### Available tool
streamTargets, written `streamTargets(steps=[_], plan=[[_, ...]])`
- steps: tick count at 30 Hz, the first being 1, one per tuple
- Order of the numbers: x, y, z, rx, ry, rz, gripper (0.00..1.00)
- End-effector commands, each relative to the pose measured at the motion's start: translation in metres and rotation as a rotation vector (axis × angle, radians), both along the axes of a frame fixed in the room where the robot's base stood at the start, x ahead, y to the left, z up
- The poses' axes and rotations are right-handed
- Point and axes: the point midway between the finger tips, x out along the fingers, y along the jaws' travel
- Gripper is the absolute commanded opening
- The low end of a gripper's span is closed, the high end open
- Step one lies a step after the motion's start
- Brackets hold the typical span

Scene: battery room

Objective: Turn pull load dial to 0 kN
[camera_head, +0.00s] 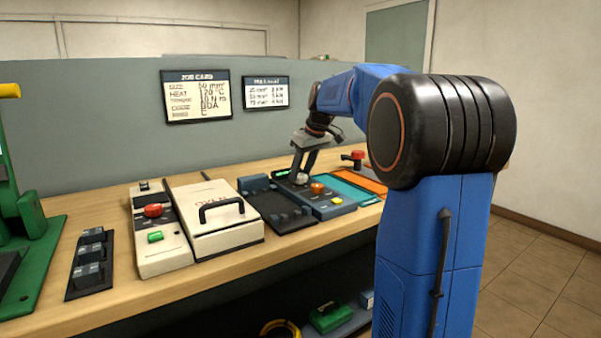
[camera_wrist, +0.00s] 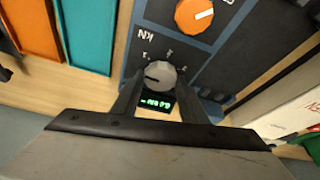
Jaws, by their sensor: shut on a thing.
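The pull load dial (camera_wrist: 160,75) is a round grey knob with a dark pointer mark, on a blue-grey panel in the wrist view. Printed "KN" and scale marks lie around it; which mark the pointer meets is too small to tell. A green-lit display (camera_wrist: 156,102) sits beside it, its digits unclear. My gripper (camera_wrist: 155,92) has its two fingers on either side of the dial, shut on it. In the head view my gripper (camera_head: 303,168) reaches down to the dial (camera_head: 301,179) on the tester panel (camera_head: 335,207). An orange knob (camera_wrist: 194,16) is on the same panel.
Left of the panel are a dark tray (camera_head: 280,222), a cream case with a black handle (camera_head: 215,232) and a control box with a red button (camera_head: 152,211). Teal (camera_wrist: 90,35) and orange (camera_wrist: 32,28) trays lie on the other side. A red-topped device (camera_head: 357,155) stands behind.

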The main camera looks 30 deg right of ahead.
Motion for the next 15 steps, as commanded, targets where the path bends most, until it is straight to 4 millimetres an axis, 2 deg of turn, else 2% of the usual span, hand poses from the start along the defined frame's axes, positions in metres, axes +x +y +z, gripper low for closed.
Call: streamTargets(steps=[15], plan=[[0.0019, -0.0035, -0.0002, 0.0, 0.0, 0.425, 0.17]])
